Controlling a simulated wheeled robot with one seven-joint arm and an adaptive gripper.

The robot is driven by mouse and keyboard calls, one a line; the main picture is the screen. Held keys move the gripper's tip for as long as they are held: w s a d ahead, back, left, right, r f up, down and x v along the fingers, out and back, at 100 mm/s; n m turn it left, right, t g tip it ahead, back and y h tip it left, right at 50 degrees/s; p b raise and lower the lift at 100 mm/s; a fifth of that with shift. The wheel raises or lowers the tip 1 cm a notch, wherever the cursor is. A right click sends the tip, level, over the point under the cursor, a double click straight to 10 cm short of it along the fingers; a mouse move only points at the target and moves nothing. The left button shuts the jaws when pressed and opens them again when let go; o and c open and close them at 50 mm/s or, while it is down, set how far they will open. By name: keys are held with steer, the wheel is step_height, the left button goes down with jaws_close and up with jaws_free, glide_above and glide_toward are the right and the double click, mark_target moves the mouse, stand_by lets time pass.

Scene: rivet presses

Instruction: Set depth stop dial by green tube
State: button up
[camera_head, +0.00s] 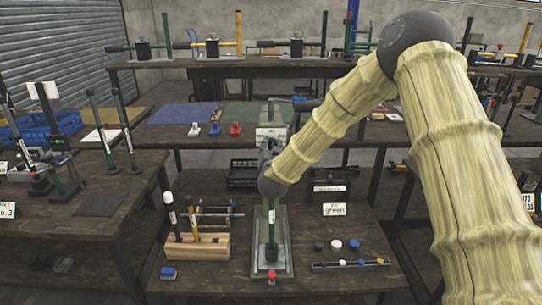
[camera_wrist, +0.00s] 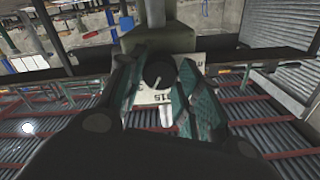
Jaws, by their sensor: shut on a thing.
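The press with the green tube (camera_head: 271,230) stands upright on a pale green base plate on the lower shelf or table in front of me. My gripper (camera_head: 268,148) is at its upper part, in front of a white scale plate (camera_head: 271,132). In the wrist view, my gripper (camera_wrist: 162,95) has its two teal-padded fingers on either side of a round black dial knob (camera_wrist: 158,74) with a pale pointer line. The fingers are shut on the knob. White plate parts with printed digits show behind and below it; the full reading cannot be made out.
A wooden block (camera_head: 197,246) with upright hammers stands left of the press. A bar with colored knobs (camera_head: 350,263) and several loose caps lie to the right. Other presses stand on the left table and back bench.

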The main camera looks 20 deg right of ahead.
steer(key=m+b, duration=0.4)
steer(key=m, duration=0.1)
steer(key=shift+d+m, duration=0.1)
steer(key=shift+m, duration=0.2)
stand_by(0.4)
steer(key=o, duration=1.1)
steer(key=shift+c, duration=0.2)
steer(key=shift+s, duration=0.2)
steer(key=v, duration=1.1)
steer(key=shift+s, duration=0.25)
